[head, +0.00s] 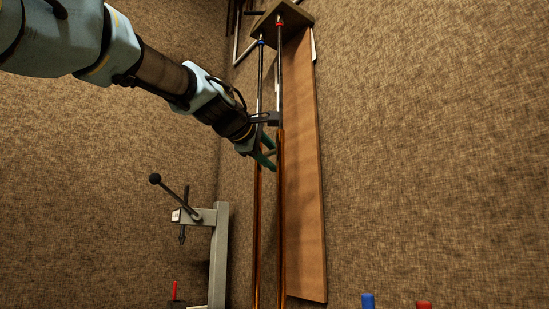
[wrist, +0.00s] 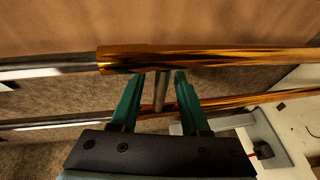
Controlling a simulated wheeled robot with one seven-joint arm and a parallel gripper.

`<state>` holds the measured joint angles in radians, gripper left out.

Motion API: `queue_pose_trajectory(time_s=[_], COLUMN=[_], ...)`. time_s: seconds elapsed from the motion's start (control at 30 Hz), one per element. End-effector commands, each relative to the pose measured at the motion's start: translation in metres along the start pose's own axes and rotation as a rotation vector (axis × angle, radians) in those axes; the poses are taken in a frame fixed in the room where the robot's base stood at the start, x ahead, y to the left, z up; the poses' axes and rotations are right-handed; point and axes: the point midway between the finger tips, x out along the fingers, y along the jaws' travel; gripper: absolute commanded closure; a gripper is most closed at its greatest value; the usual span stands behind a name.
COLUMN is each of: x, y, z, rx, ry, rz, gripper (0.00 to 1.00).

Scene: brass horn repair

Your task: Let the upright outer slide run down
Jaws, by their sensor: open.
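The upright outer slide (head: 281,215) is a pair of long brass tubes, lower in the head view. Thin silver inner tubes (head: 279,70) rise out of it to a dark top block (head: 283,14), with a blue collar and a red collar just below. In the wrist view the outer slide (wrist: 240,59) lies to the right and the bare silver inner tube (wrist: 50,67) to the left. My gripper (head: 271,154) is open at the outer slide's upper end. Its green fingers (wrist: 160,80) stand either side of the short cross brace (wrist: 160,92), with gaps on both sides.
A tall wooden board (head: 306,170) stands close behind the tubes. A grey stand (head: 218,255) with a clamp and black-knobbed lever (head: 170,190) is at lower left. A blue peg (head: 368,301) and a red peg (head: 424,305) show at the bottom edge.

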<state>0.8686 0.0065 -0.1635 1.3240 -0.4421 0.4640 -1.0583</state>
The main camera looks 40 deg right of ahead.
Motion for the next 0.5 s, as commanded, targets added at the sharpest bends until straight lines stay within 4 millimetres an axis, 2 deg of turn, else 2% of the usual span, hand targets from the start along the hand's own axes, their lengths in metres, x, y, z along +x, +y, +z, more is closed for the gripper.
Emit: queue_pose_trajectory(time_s=[0.17, 0.47, 0.5], x=[0.014, 0.016, 0.016], y=[0.000, 0.000, 0.000], z=[0.001, 0.001, 0.001], rx=[0.000, 0.001, 0.001], ry=[-0.001, -0.001, -0.001], rz=[-0.001, 0.000, 0.000], gripper=[0.54, 0.54, 0.57])
